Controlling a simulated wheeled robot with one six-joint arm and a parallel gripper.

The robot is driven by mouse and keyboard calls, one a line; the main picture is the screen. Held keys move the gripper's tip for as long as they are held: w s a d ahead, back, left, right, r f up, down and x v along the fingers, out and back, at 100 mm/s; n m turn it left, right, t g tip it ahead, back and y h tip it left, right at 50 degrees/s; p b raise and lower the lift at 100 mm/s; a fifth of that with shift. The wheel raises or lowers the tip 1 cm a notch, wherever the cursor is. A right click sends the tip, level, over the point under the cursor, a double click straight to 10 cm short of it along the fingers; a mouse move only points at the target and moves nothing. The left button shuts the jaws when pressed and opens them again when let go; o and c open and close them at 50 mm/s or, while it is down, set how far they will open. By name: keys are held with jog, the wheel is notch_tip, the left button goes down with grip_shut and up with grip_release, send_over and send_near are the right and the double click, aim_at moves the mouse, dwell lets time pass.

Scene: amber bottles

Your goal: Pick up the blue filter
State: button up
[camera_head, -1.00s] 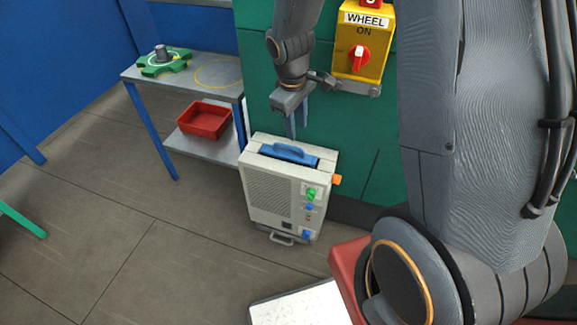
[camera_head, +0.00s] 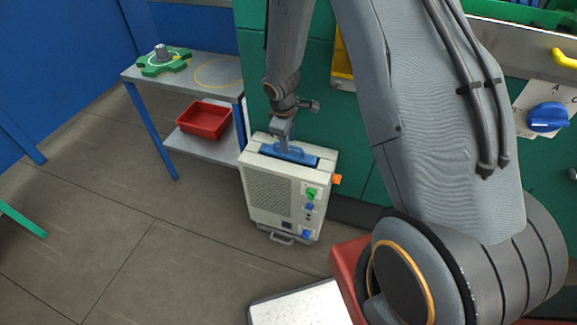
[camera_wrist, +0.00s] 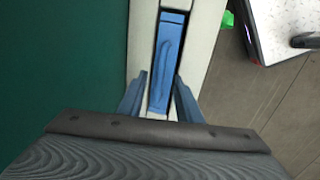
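The blue filter (camera_head: 300,153) sits in the top slot of a white, boxy machine (camera_head: 265,195) on the floor, its handle facing up. The filter also shows in the wrist view (camera_wrist: 168,65), long and narrow between the pale slot edges. My gripper (camera_head: 286,146) is over the machine's top, pointing down at the filter's handle. In the wrist view my gripper (camera_wrist: 160,90) has its two blue fingers apart, one on either side of the filter's line, with nothing held. Whether the fingers touch the handle I cannot tell.
A grey table (camera_head: 215,70) at the left bears a green part (camera_head: 160,65); a red bin (camera_head: 204,120) is on its lower shelf. A green cabinet wall (camera_head: 325,125) stands close behind the machine. An orange knob (camera_head: 337,179) juts from the machine's right side. The floor at left is clear.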

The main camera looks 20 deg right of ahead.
jog(key=shift+f, duration=0.5)
grip_shut()
jog(key=shift+r, duration=0.1)
